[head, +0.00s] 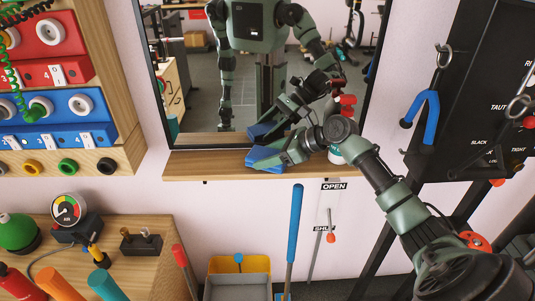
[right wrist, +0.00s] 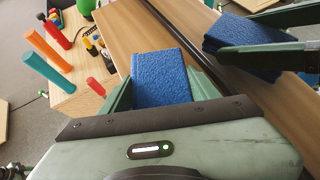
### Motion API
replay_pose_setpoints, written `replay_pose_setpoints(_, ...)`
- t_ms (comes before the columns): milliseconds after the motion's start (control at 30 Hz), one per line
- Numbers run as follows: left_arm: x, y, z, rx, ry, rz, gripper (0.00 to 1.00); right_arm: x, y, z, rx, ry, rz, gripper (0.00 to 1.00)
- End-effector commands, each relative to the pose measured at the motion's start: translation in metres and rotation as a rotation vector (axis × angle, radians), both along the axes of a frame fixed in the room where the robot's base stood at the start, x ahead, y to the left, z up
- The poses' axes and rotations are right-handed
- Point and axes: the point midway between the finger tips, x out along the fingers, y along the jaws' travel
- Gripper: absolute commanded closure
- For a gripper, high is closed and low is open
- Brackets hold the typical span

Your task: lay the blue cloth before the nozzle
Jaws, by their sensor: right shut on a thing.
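The blue cloth (head: 263,160) is a small folded pad between the fingers of my right gripper (head: 274,157), at the mirror shelf (head: 215,167). In the right wrist view the cloth (right wrist: 161,76) fills the gap between the green fingers. I cannot tell whether it touches the shelf. A spray bottle (head: 336,158) stands on the shelf just right of the gripper, mostly hidden behind my wrist. Its red nozzle (head: 347,101) shows above the wrist; which way it points is unclear. My left gripper is not directly in view.
A mirror (head: 195,75) rises behind the shelf and reflects me, the cloth and the bottle. A wooden bench (head: 140,240) with a gauge (head: 68,209) and coloured handles is lower left. A blue pole (head: 294,225) stands below the shelf. The shelf's left part is clear.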

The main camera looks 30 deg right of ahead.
Motion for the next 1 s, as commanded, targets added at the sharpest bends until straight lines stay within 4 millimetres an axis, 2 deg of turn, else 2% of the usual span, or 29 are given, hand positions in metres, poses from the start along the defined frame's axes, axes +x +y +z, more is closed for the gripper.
replay_pose_setpoints(167,0.000,0.000,0.001,0.001,-0.001,0.001,0.64,0.000,0.000,-0.004,0.001,0.000,-0.001,0.78)
replay_pose_setpoints(200,0.000,0.000,0.001,0.001,-0.001,0.001,0.64,0.000,0.000,-0.003,0.001,-0.001,0.000,0.31)
replay_pose_setpoints(267,0.001,0.000,0.001,0.001,-0.001,0.001,0.64,0.000,0.000,-0.003,0.000,0.000,0.000,0.14)
replay_pose_setpoints(633,0.000,0.001,0.000,0.001,0.000,0.001,0.64,-0.005,-0.005,0.001,-0.002,-0.001,-0.001,0.13)
replay_pose_setpoints(1000,0.000,0.000,-0.006,0.001,0.000,0.001,0.64,-0.045,-0.033,0.032,-0.002,0.001,-0.001,0.13)
